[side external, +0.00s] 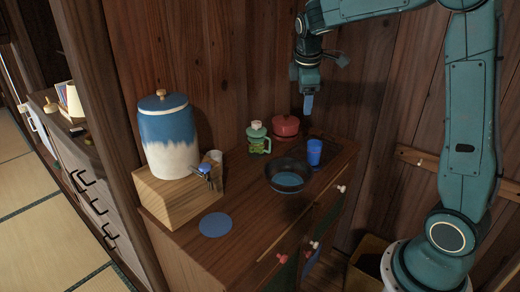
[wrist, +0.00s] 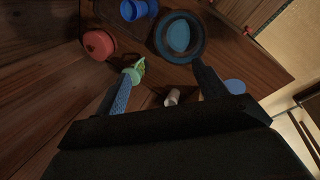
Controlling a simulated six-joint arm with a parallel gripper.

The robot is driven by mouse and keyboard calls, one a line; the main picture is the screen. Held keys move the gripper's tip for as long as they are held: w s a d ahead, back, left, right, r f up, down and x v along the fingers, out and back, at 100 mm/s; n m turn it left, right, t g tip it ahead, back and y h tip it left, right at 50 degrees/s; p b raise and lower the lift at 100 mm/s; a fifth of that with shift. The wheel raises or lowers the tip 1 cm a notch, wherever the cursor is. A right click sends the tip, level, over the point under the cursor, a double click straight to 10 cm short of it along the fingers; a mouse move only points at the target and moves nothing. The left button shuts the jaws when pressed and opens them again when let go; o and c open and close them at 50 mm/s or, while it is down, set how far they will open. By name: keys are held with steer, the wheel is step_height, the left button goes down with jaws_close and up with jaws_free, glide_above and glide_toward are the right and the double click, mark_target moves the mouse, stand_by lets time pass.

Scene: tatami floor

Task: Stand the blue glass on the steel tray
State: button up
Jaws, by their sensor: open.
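The blue glass (side external: 315,152) stands upright at the back right of the wooden cabinet top; the wrist view shows it at the top edge, partly cut off (wrist: 134,10). A thin dark outline, apparently the steel tray (wrist: 112,32), runs around the glass, which seems to stand inside it. In the side view the tray (side external: 336,147) is dark and hard to make out. My gripper (side external: 308,106) is above the back of the cabinet, higher than the glass and apart from it. Its fingers (wrist: 165,70) are spread with nothing held between them.
A dark round bowl or pan (side external: 270,181) sits just in front of the glass. A red lidded pot (side external: 285,126) and green bottle (side external: 258,139) stand behind left. A blue-white crock (side external: 168,140) on a wooden box and a blue disc (side external: 216,224) are farther left. A wooden wall stands behind.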

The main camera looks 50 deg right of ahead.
steer(key=s+a+r+m+t+y, duration=0.2)
steer(key=s+a+r+m, duration=0.2)
steer(key=s+a, duration=0.75)
steer(key=s+a+f+m+t, duration=0.1)
steer(key=s+a+m, duration=0.1)
steer(key=s, duration=0.4)
steer(key=s+a+f+m+y, duration=0.1)
steer(key=s+a+f+m, duration=0.1)
steer(key=s+a, duration=0.2)
steer(key=shift+s+t, duration=0.4)
steer(key=shift+s, duration=0.75)
